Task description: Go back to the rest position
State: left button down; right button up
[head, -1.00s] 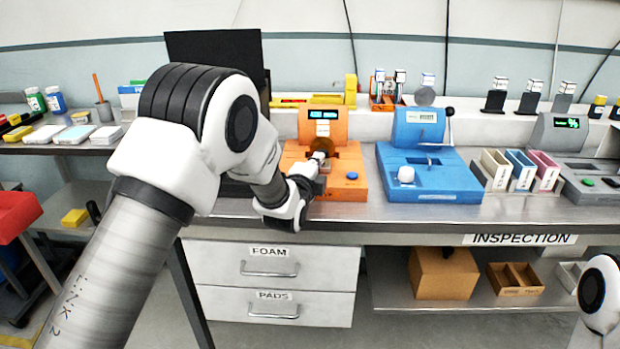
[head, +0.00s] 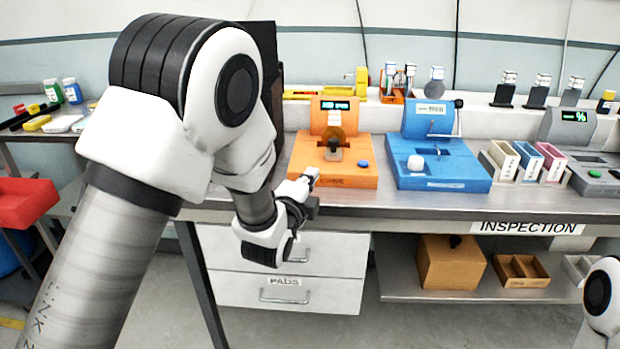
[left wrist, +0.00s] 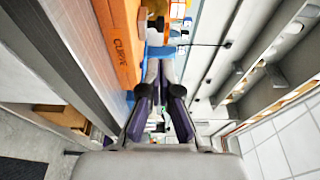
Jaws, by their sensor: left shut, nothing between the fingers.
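My left gripper (head: 306,182) is shut and empty in front of the bench edge, just left of the front of the orange device (head: 330,178). In the left wrist view its fingers (left wrist: 160,68) are together, with nothing between them. The orange device also shows in the left wrist view (left wrist: 118,40), with the word CURVE on its front. The left arm crosses the left part of the head view. Of my right arm only a white joint shows at the lower right edge; the right gripper is out of view.
A blue device (head: 437,172) stands right of the orange one, then colored bins (head: 528,160) and a grey device (head: 585,150). Labeled drawers (head: 290,290) are below the bench. A red tray (head: 25,203) is at the left. Floor in front is clear.

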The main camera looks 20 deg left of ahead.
pick_arm(q)
jog(key=shift+s, duration=0.1)
jog(key=s+a+f+n+g+p, duration=0.1)
jog(key=s+f+n+g+p, duration=0.3)
jog(key=s+f, duration=0.5)
jog(key=s+a+f+n+g+p, duration=0.2)
jog(key=s+f+n+g, duration=0.3)
jog(key=f, duration=0.8)
jog(key=s+f+n+g+p, duration=0.1)
jog(key=s+f+n+g, duration=0.3)
jog(key=s, duration=0.9)
jog(key=s+f+n+g+p, duration=0.2)
jog(key=s+f+n+g, duration=0.3)
jog(key=s, duration=0.8)
jog(key=shift+w, duration=0.1)
